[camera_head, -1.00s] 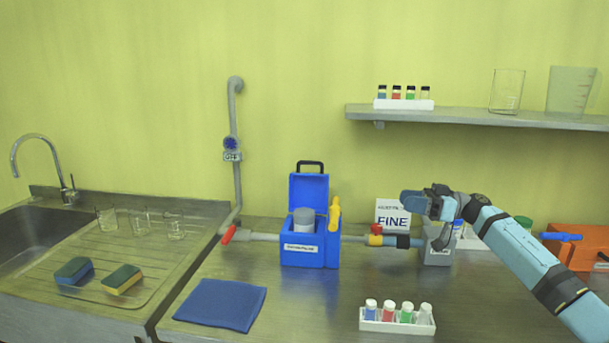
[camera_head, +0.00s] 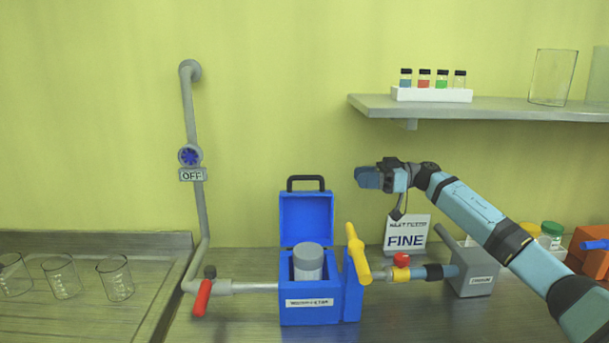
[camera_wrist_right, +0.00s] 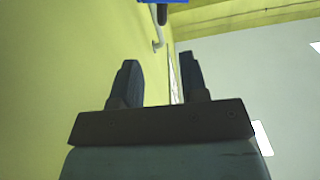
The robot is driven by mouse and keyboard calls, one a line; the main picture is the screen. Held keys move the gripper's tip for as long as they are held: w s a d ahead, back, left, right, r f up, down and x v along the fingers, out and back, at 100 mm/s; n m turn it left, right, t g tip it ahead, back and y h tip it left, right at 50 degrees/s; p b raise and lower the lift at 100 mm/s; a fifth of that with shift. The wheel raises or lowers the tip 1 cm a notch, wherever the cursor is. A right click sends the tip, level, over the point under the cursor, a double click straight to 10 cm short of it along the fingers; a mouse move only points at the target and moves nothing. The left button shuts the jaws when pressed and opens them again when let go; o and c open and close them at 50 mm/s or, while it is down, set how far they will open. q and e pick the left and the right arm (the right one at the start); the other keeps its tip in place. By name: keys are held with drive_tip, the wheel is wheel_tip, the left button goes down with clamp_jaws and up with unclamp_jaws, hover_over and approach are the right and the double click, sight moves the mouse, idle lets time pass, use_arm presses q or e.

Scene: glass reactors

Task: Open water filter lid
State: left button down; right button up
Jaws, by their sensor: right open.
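The blue water filter box (camera_head: 310,310) stands on the counter with its lid (camera_head: 306,217) swung up and back, black handle on top. A grey cylinder (camera_head: 308,262) shows inside the open box. A yellow lever (camera_head: 357,252) stands at its right side. My right gripper (camera_head: 368,178) is raised to the right of the lid and apart from it, pointing left. In the right wrist view its two fingers (camera_wrist_right: 158,82) are apart with nothing between them. A bit of blue with a dark bar shows at that view's top edge. My left gripper is not in view.
A pipe with a blue valve (camera_head: 189,156) and an OFF label runs down the wall to a red handle (camera_head: 202,298). A FINE sign (camera_head: 406,233) and grey block (camera_head: 474,273) stand right of the box. A shelf (camera_head: 500,108) holds a vial rack (camera_head: 432,95) and glassware.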

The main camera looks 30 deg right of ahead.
sight(313, 177)
drive_tip(key=x, duration=1.3)
drive_tip(key=shift+s+a, duration=0.1)
drive_tip(key=shift+s, duration=0.05)
drive_tip(key=shift+r, duration=0.1)
clamp_jaws()
